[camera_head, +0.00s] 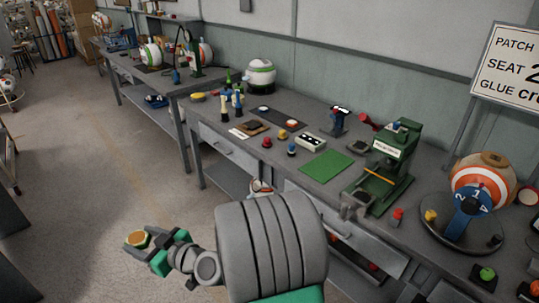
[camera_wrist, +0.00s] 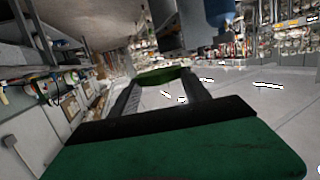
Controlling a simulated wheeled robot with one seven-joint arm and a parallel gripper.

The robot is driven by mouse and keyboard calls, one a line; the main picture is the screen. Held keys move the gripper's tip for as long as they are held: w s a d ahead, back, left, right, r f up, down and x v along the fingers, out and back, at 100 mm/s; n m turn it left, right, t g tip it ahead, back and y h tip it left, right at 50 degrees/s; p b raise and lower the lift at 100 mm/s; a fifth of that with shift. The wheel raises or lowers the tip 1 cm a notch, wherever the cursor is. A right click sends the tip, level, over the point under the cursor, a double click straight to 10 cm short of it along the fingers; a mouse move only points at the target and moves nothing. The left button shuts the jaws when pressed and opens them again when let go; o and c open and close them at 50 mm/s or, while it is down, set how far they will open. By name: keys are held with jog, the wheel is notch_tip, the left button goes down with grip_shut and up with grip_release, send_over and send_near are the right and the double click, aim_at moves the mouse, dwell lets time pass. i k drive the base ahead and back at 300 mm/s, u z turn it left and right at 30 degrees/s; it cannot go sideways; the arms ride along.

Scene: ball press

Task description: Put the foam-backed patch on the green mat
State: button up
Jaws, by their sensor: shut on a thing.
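My gripper (camera_head: 146,247) is over the floor at the lower left of the head view, away from the bench. It is shut on a small round patch (camera_head: 138,238) with an orange-tan face and a darker rim. In the wrist view, the green edge of the patch (camera_wrist: 162,74) shows between the two finger ends of my gripper (camera_wrist: 166,84). I cannot make out a foam layer. The green mat (camera_head: 326,163) lies flat and bare on the bench, far to the right of my gripper in the head view.
A green press (camera_head: 390,165) stands right of the mat on the grey bench (camera_head: 300,180). A white-and-black block (camera_head: 310,141) and small red and blue knobbed pieces lie left of it. An orange-striped ball (camera_head: 483,180) stands at the right. Floor around my gripper is clear.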

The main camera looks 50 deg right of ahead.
aim_at(328, 164)
jog(key=z, duration=0.1)
jog(key=i, duration=1.05)
jog(key=z, duration=1.15)
jog(key=i, duration=0.8)
jog(key=z, duration=0.8)
